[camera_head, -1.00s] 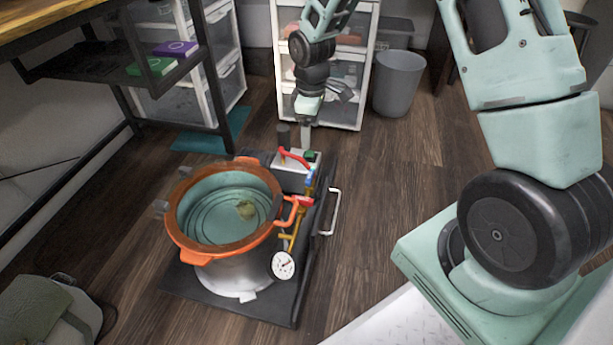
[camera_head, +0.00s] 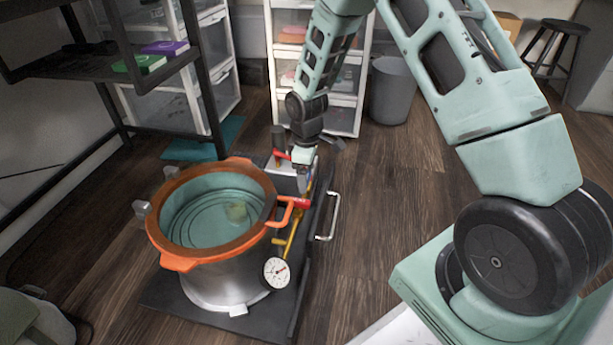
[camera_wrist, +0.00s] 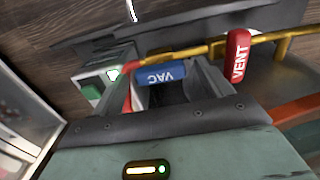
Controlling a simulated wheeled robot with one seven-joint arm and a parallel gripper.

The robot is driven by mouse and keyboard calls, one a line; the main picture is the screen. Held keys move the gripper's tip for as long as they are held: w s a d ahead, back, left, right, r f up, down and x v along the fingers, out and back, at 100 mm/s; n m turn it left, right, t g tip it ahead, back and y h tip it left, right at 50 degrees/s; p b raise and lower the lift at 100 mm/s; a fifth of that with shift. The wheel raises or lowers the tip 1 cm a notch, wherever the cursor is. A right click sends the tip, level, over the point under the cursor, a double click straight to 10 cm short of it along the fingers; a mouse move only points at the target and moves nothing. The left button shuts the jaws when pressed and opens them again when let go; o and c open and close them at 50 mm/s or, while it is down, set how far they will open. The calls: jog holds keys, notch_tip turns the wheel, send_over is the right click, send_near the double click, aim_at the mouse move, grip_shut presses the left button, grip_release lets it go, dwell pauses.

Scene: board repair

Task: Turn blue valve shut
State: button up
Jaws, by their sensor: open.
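The blue valve handle (camera_wrist: 160,75), marked VAC, sits on a brass pipe (camera_wrist: 195,51) in the wrist view. My gripper (camera_wrist: 178,80) is open, with its dark fingers on either side of the blue handle. I cannot tell whether they touch it. In the head view my gripper (camera_head: 303,172) is low over the pump and pipe behind the pot, and it mostly hides the blue handle. A red valve handle (camera_wrist: 238,55), marked VENT, is on the same pipe to the right. It also shows in the head view (camera_head: 298,203).
An orange-rimmed pot (camera_head: 168,262) stands on a dark base with a round gauge (camera_head: 276,272) at its front right. A red curved handle (camera_wrist: 127,88) is close left of my gripper. A metal handle (camera_head: 333,218) rises at the base's right edge. Open floor lies right.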

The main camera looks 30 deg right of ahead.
jog(key=c, duration=1)
jog(key=shift+r+m+p, duration=0.15)
jog(key=shift+m+p, duration=0.15)
jog(key=shift+p, duration=0.2)
jog(key=m+p, duration=0.2)
jog(key=p, duration=0.2)
jog(key=shift+r, duration=0.2)
jog(key=m+p, duration=0.5)
jog(key=p, duration=0.1)
jog(key=shift+f+m, duration=0.1)
jog(key=shift+m, duration=0.3)
jog(key=m+p, duration=0.4)
jog(key=shift+m, duration=0.3)
jog(key=m+p, duration=0.1)
jog(key=m, duration=0.1)
jog(key=m+p, duration=0.2)
jog(key=shift+f+m, duration=0.2)
jog(key=shift+m, duration=0.2)
